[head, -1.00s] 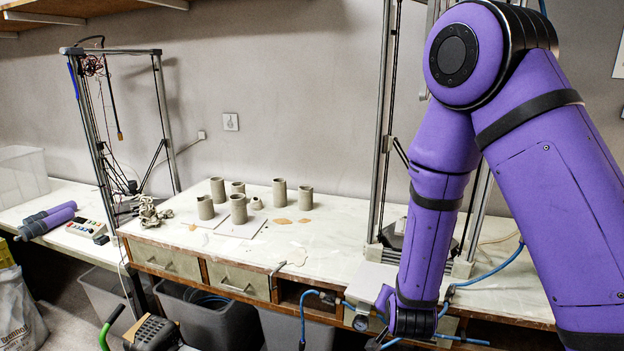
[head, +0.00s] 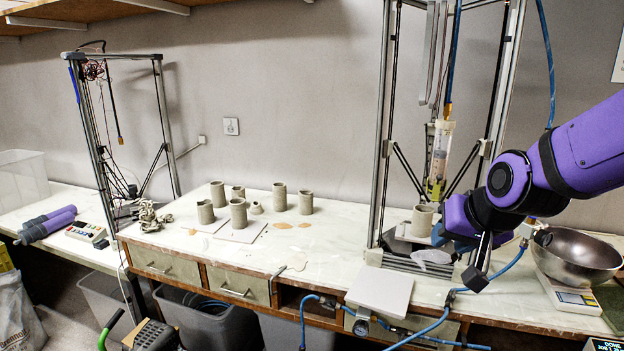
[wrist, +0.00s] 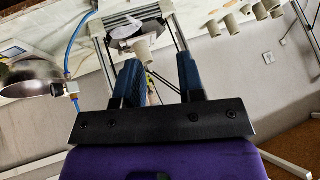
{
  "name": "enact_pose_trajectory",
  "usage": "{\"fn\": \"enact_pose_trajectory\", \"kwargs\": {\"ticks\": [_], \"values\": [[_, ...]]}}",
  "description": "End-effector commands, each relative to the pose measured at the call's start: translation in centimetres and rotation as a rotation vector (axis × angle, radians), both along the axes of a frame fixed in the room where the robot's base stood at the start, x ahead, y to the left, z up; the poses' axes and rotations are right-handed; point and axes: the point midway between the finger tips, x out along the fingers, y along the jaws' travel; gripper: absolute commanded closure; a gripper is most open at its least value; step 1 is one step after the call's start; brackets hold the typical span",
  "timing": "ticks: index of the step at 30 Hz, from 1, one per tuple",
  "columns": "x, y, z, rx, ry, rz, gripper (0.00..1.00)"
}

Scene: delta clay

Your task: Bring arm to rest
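My arm reaches in from the right in the head view, low over the table in front of the right-hand clay printer. My gripper (head: 440,234) is partly hidden behind my wrist in that view. In the wrist view its two blue fingers (wrist: 160,76) stand wide apart with nothing held between them. A grey clay cup (head: 422,220) stands on the printer's plate, just beyond the fingers. It also shows in the wrist view (wrist: 141,48), past the fingertips and apart from them.
The printer frame (head: 381,130) rises close behind my gripper, with a clay tube (head: 440,155) above the cup. A metal bowl (head: 577,257) stands on a scale (head: 572,296) at right. Several clay cylinders (head: 238,212) stand mid-table. A blue hose (head: 420,325) runs along the front edge.

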Motion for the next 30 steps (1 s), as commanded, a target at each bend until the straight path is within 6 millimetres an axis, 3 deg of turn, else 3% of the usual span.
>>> {"fn": "enact_pose_trajectory", "kwargs": {"ticks": [3, 9, 18, 24, 30], "values": [[-2.7, -1.2, 2.5, -0.032, 0.016, 0.034, 0.64], [-7.9, -3.2, 5.6, -0.103, 0.061, 0.086, 0.64], [-15.3, -5.8, 8.3, -0.206, 0.132, 0.124, 0.64], [-17.3, -6.3, 8.8, -0.233, 0.156, 0.129, 0.64], [-17.4, -6.4, 8.8, -0.234, 0.159, 0.130, 0.64]]}}
